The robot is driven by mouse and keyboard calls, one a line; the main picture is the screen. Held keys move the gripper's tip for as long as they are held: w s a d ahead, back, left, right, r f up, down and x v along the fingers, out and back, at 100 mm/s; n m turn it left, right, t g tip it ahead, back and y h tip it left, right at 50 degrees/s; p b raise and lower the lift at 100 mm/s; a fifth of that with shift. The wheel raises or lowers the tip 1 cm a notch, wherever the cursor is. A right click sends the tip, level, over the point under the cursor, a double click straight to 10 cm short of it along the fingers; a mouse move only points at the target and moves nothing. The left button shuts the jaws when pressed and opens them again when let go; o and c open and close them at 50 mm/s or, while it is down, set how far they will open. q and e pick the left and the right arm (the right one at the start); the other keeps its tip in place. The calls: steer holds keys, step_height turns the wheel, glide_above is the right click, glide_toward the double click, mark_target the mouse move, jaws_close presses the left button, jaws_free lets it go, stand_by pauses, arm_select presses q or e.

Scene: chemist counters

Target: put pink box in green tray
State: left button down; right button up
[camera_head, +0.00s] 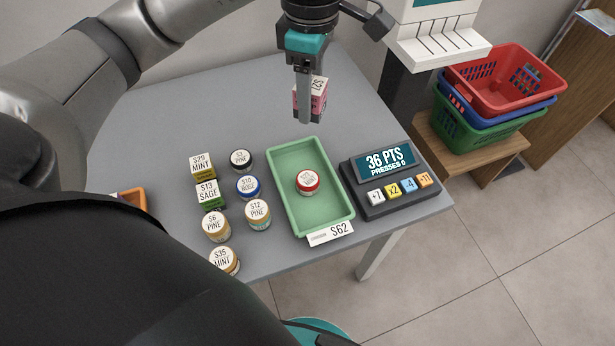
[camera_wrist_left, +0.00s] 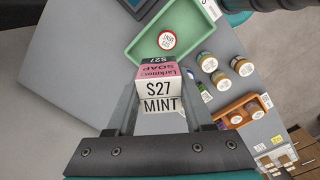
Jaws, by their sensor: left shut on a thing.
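My left gripper (camera_head: 304,112) is shut on the pink box (camera_head: 316,98) and holds it in the air just beyond the far end of the green tray. The box has a white top; in the left wrist view the pink box (camera_wrist_left: 158,70) reads "S27 MINT" and "Larkmoss soap". The green tray (camera_head: 338,207) lies on the grey table, with a label "S62" at its near edge. A round red-rimmed container (camera_head: 308,181) sits inside it. The tray also shows in the left wrist view (camera_wrist_left: 140,47), beyond the box. My right gripper is not in view.
Stacked baskets (camera_head: 500,80) are off the table. The table's far left is clear.

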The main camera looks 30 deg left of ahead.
arm_select(q)
steer(key=n, duration=0.2)
steer(key=a+n, duration=0.1)
steer(key=n, duration=0.1)
steer(key=w+n, duration=0.1)
steer(key=n, duration=0.1)
steer(key=shift+a+n, duration=0.2)
steer(key=shift+n, duration=0.1)
steer(key=n, duration=0.2)
steer(key=a+n, duration=0.1)
steer(key=n, duration=0.1)
steer(key=shift+w+b, duration=0.2)
steer(key=shift+b, duration=0.15)
steer(key=a+n, duration=0.1)
steer(key=n, duration=0.5)
steer(key=n+b, duration=0.4)
steer(key=n, duration=0.1)
glide_above(297, 163)
step_height(297, 163, down, 16)
steer(key=shift+r, duration=0.2)
steer(key=shift+f, duration=0.5)
steer(key=shift+f+b, duration=0.55)
steer(key=shift+f, duration=1.25)
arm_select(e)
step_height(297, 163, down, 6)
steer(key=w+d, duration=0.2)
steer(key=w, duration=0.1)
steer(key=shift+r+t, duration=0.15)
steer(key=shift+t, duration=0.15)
